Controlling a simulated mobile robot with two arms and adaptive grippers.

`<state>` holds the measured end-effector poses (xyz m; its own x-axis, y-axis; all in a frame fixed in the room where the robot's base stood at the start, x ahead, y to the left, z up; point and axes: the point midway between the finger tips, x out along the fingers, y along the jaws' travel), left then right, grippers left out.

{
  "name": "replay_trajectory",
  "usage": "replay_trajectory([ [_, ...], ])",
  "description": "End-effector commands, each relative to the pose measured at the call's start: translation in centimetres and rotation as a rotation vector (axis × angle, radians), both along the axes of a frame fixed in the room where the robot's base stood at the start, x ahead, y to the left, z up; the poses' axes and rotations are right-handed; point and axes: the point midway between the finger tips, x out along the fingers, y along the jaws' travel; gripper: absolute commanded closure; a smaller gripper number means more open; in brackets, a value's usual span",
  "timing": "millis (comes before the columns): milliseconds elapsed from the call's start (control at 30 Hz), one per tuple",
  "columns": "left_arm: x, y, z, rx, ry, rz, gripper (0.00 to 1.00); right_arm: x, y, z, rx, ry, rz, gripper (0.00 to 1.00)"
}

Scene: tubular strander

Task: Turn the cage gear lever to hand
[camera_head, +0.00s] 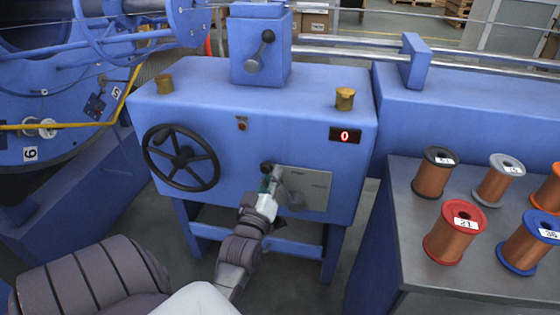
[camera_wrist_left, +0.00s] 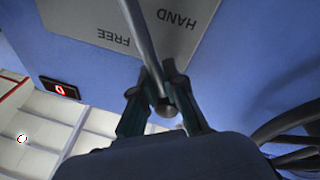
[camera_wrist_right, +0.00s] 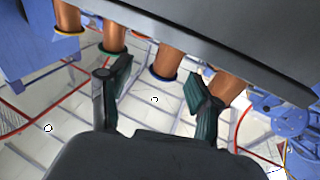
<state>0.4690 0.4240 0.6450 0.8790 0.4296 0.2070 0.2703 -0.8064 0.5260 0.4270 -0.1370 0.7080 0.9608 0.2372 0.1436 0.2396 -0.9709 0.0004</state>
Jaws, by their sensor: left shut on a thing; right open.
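The lever (camera_wrist_left: 142,40) is a grey rod with a rounded dark knob (camera_wrist_left: 164,106). It is mounted on a grey plate (camera_head: 316,187) low on the blue cabinet's front. My left gripper (camera_head: 266,186) is at the plate's left side; in the left wrist view its fingers (camera_wrist_left: 162,100) are shut around the lever's knob end. The words HAND and FREE show upside down on the plate there, on either side of the rod. In the head view the gripper partly hides the lever. My right gripper (camera_wrist_right: 155,95) is open and empty, seen only in the right wrist view.
A black handwheel (camera_head: 181,158) is left of the plate, and a red display (camera_head: 346,135) reading 0 is above right. Another lever (camera_head: 260,50) is on the upper blue box. A grey table (camera_head: 405,275) with several wire spools (camera_head: 462,232) stands at right.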

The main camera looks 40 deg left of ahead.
Motion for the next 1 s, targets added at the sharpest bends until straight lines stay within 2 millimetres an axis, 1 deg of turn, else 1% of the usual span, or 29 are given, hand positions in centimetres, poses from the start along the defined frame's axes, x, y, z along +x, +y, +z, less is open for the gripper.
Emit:
replay_trajectory([
  [33, -0.2, 0.5, 1.1, 0.000, -0.031, 0.007, 1.00, 0.0, -0.1, -0.2, -0.006, 0.021, -0.001, 0.37],
  [300, -0.4, 0.9, 0.7, -0.037, -0.055, 0.007, 1.00, 0.1, -0.2, -1.3, -0.021, 0.079, -0.004, 0.37],
  [667, -0.4, 0.9, 0.6, -0.041, -0.058, 0.006, 1.00, 0.1, -0.2, -1.3, -0.021, 0.081, -0.005, 0.37],
  [700, -0.5, 0.9, 0.6, -0.041, -0.058, 0.006, 0.86, 0.1, -0.2, -1.3, -0.021, 0.081, -0.005, 0.37],
  [833, -0.5, 0.9, 0.6, -0.040, -0.057, 0.007, 0.64, 0.1, -0.2, -1.3, -0.021, 0.080, -0.005, 0.37],
  [867, -0.5, 0.9, 0.6, -0.040, -0.057, 0.007, 0.63, 0.1, -0.2, -1.3, -0.021, 0.080, -0.005, 0.37],
  [1000, -0.5, 0.8, 0.5, -0.041, -0.054, 0.006, 0.63, 0.1, -0.2, -1.3, -0.021, 0.080, -0.004, 0.37],
])
